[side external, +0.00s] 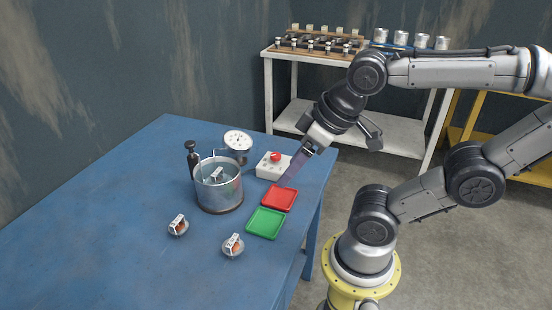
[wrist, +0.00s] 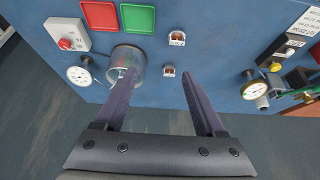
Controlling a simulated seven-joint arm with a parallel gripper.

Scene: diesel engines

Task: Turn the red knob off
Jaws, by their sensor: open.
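The red knob (side external: 275,157) sits on top of a white box (side external: 268,172) at the far right part of the blue table. In the wrist view the red knob (wrist: 64,44) and its white box (wrist: 72,27) are at the upper left. My gripper (side external: 284,185) points down and left, just right of the box in the side view, with its tips in front of the red tray. Its height above the table is hard to tell. In the wrist view my gripper (wrist: 156,80) has its purple fingers apart with nothing between them, and the knob lies left of both fingers.
A red tray (side external: 279,198) and green tray (side external: 265,223) lie near the table's right edge. A metal pot (side external: 220,194) and a dial gauge (side external: 238,141) stand left of the box. Two small dishes (side external: 178,229) (side external: 233,245) hold parts.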

